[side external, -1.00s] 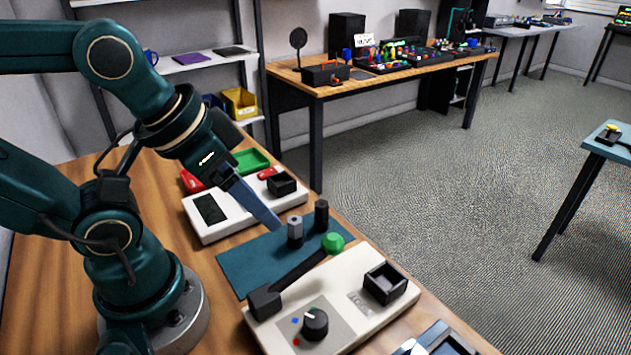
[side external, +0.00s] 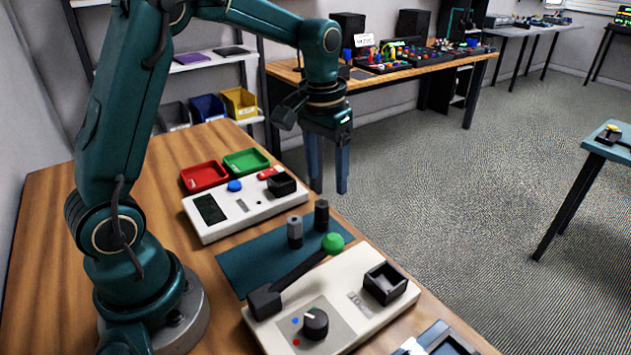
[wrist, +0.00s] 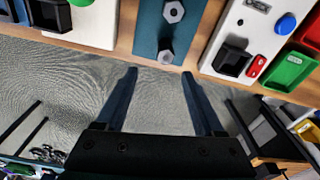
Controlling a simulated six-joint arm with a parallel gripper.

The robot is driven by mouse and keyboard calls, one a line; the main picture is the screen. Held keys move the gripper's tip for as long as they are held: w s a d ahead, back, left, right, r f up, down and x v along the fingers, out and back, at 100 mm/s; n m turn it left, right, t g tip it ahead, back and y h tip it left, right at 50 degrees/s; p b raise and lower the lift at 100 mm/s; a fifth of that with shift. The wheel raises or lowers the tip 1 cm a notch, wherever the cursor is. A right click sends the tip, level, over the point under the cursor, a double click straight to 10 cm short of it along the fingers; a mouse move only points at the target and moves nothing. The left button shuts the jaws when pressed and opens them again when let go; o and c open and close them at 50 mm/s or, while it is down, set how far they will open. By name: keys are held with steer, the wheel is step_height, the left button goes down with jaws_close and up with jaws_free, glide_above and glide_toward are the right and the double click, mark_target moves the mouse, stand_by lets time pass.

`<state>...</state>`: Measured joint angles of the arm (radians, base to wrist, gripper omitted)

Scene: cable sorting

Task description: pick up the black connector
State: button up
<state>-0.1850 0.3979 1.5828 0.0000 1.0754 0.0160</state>
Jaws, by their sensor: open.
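The black connector (side external: 321,217) stands upright on the teal mat (side external: 245,265), close to the table edge. A grey hexagonal connector (side external: 295,231) stands beside it, further in from that edge. My gripper (side external: 328,191) points down, open and empty, above and beyond the connectors near the table edge. In the wrist view its fingertips (wrist: 159,73) are apart, over the floor just outside the edge.
A white device (side external: 240,212) with a black socket stands behind the mat. A larger device (side external: 345,325) with a knob and a green-tipped lever (side external: 333,243) stands in front; the lever leans close to the connectors. Red (side external: 204,176) and green (side external: 246,161) trays lie at the back.

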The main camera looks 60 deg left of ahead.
mark_target(322, 204)
steer(key=f, duration=0.1)
steer(key=f+g, duration=0.1)
steer(key=f, duration=0.1)
steer(key=shift+s+a+f, duration=0.15)
steer(key=shift+a+f, duration=0.05)
steer(key=shift+a, duration=0.2)
steer(key=shift+f, duration=2.35)
jaws_close()
